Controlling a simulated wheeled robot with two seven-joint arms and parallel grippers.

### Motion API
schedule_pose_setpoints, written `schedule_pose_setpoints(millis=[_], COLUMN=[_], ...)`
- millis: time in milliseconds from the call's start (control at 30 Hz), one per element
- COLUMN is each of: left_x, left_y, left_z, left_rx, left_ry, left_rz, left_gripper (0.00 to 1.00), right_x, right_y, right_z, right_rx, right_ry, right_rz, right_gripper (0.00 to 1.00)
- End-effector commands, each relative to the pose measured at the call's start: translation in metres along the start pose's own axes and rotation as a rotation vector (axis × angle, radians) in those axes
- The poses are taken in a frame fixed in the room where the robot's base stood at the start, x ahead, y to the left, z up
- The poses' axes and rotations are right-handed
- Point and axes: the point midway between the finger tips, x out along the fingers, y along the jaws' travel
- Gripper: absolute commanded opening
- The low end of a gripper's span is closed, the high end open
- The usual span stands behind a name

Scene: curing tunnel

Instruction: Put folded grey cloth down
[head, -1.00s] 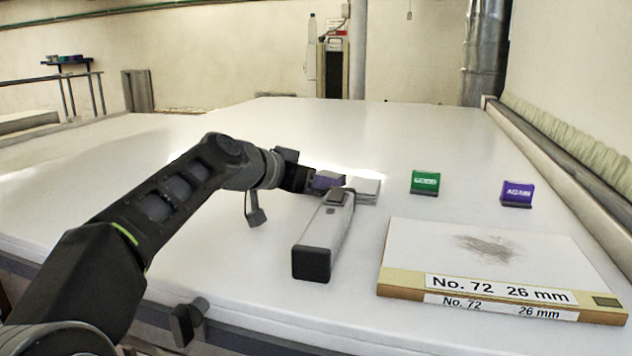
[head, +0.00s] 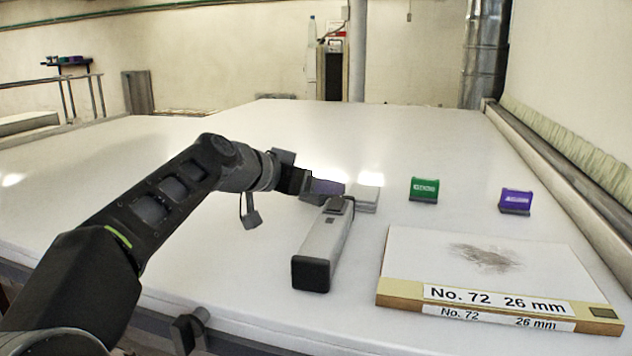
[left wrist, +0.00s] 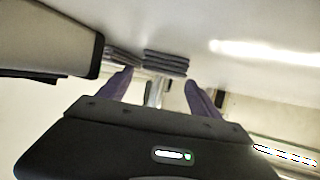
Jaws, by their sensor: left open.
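The folded grey cloth (head: 366,197) lies as a small layered stack on the white table, just right of my left gripper (head: 328,187). In the left wrist view my left gripper (left wrist: 159,76) is open, its two purple fingers apart. The grey layered cloth (left wrist: 165,62) shows beyond the fingertips in that view, with nothing visibly clamped. A second layered edge (left wrist: 122,55) shows to its left; I cannot tell whether it is part of the same cloth. My right gripper is not in view.
A grey handheld device with a black end (head: 325,245) lies close in front of the gripper. A board marked No. 72 26 mm (head: 400,287) bears a dusty smudge. A green block (head: 424,189) and a purple block (head: 516,201) stand behind it. The far table is clear.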

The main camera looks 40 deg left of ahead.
Motion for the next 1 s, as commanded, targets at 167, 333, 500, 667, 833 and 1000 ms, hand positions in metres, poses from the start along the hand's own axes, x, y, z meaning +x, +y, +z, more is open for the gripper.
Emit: schedule_pose_setpoints(millis=[167, 333, 500, 667, 833, 1000], left_x=[-0.04, -0.078, -0.102, -0.11, -0.111, -0.11], left_y=[0.0, 0.0, 0.0, 0.0, 0.0, 0.0], left_z=[0.002, 0.002, 0.001, 0.001, 0.0, 0.0], left_rx=[0.004, 0.002, 0.002, 0.001, 0.001, 0.002], left_ry=[0.008, 0.009, 0.007, 0.006, 0.006, 0.006], left_rz=[-0.005, -0.005, -0.004, -0.003, -0.004, -0.004], left_gripper=[0.74, 0.74, 0.74, 0.74, 0.74, 0.74], right_x=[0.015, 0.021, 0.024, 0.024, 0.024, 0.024], right_y=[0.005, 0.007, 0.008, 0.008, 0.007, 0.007], right_z=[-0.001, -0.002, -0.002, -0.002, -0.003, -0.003], right_rx=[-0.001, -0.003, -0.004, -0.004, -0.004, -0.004], right_ry=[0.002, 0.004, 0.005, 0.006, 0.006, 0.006], right_rz=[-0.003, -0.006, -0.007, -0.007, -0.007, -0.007], right_gripper=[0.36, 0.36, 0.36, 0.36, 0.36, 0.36])
